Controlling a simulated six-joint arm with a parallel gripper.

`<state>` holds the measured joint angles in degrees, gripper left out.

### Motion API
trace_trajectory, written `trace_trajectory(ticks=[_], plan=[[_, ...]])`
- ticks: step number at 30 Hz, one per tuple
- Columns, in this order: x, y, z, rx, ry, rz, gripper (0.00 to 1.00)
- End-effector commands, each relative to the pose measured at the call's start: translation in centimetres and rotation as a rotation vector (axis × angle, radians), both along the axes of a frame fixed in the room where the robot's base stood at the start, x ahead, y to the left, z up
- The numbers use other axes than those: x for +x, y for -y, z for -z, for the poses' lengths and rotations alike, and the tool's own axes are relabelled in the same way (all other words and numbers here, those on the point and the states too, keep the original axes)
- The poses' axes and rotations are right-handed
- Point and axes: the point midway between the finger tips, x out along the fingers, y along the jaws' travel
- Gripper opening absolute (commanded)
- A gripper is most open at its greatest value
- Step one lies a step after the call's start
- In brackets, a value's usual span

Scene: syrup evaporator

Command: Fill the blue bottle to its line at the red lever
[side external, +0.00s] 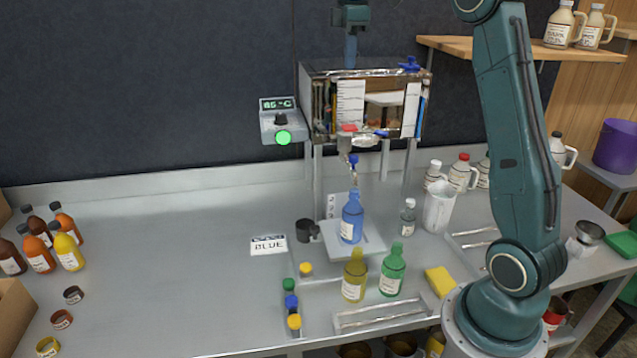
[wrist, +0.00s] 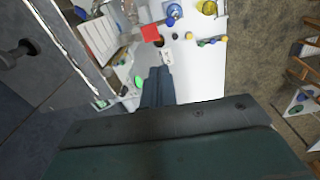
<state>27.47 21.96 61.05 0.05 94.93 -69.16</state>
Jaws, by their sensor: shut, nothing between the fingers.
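The blue bottle (side external: 351,220) stands upright and uncapped on a small platform under the spout of the evaporator (side external: 365,100). Its front label shows, but I cannot make out the fill line or any level in it. The red lever (side external: 347,128) sits on the evaporator's front above the spout; it also shows in the wrist view (wrist: 151,33). The bottle shows from above in the wrist view (wrist: 174,11). My gripper (side external: 350,62) is high above the evaporator's top, shut and empty, apart from lever and bottle. Its closed fingers point down in the wrist view (wrist: 157,73).
A temperature box (side external: 282,120) with a lit green button stands left of the evaporator. A yellow bottle (side external: 354,276) and green bottle (side external: 391,270) stand in front of the platform. A "BLUE" card (side external: 268,245) and dark cup (side external: 307,230) lie left. The table's left middle is clear.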

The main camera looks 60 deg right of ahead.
Motion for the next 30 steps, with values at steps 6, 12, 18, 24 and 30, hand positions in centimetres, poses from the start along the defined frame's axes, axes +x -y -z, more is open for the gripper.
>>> trace_trajectory(ticks=[6, 12, 18, 24, 30], plan=[[0.7, 2.2, 0.7, 0.012, -0.026, -0.044, 0.0], [0.9, 2.6, 0.9, 0.016, -0.033, -0.06, 0.0], [0.9, 2.6, 0.9, 0.016, -0.033, -0.06, 0.0], [0.9, 2.6, 1.0, 0.016, -0.033, -0.059, 0.0], [0.9, 2.6, 1.6, 0.016, -0.033, -0.059, 0.0]])
